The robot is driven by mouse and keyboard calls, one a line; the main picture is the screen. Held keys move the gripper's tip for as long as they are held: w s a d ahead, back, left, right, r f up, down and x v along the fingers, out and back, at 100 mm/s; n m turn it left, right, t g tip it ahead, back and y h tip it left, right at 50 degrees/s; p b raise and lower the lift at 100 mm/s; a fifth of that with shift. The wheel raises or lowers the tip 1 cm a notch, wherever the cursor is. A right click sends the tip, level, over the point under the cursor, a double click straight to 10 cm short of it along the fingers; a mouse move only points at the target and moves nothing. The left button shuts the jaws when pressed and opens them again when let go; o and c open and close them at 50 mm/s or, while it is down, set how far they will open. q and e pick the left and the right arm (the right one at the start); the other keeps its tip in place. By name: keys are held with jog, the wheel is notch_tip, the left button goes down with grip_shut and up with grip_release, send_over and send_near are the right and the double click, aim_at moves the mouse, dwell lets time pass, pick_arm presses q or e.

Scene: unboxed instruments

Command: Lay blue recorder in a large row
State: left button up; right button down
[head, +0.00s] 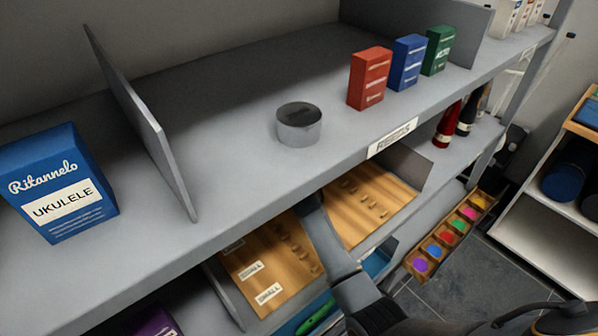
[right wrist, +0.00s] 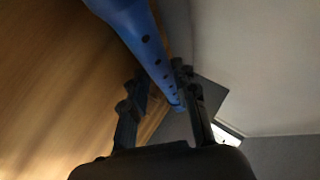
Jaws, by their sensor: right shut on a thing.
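The blue recorder (right wrist: 146,42) runs between the fingers of my right gripper (right wrist: 160,78) in the right wrist view, beside a wooden surface (right wrist: 60,80). The gripper is shut on it. In the head view my right arm reaches under the upper shelf, and the shelf hides the gripper and recorder. A wooden rack (head: 285,262) with rows of pegs and white labels lies on the lower shelf, on both sides of my arm. One label reads SMALL (head: 268,293); the farthest label is partly hidden by the shelf edge. My left gripper is not in view.
The upper shelf (head: 225,120) overhangs the rack. It carries a grey tin (head: 299,125), a ukulele box (head: 60,185) and red, blue and green boxes (head: 370,78). A green object (head: 316,317) lies below the rack. A tray of coloured items (head: 447,238) stands to the right.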

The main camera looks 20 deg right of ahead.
jog(key=shift+s+f+b, duration=0.1)
jog(key=shift+f+b, duration=0.35)
jog(key=shift+f, duration=0.15)
dwell(0.6)
jog(key=c, duration=1)
grip_release()
jog(key=shift+f, duration=0.1)
jog(key=shift+o, duration=0.2)
jog(key=shift+f, duration=0.1)
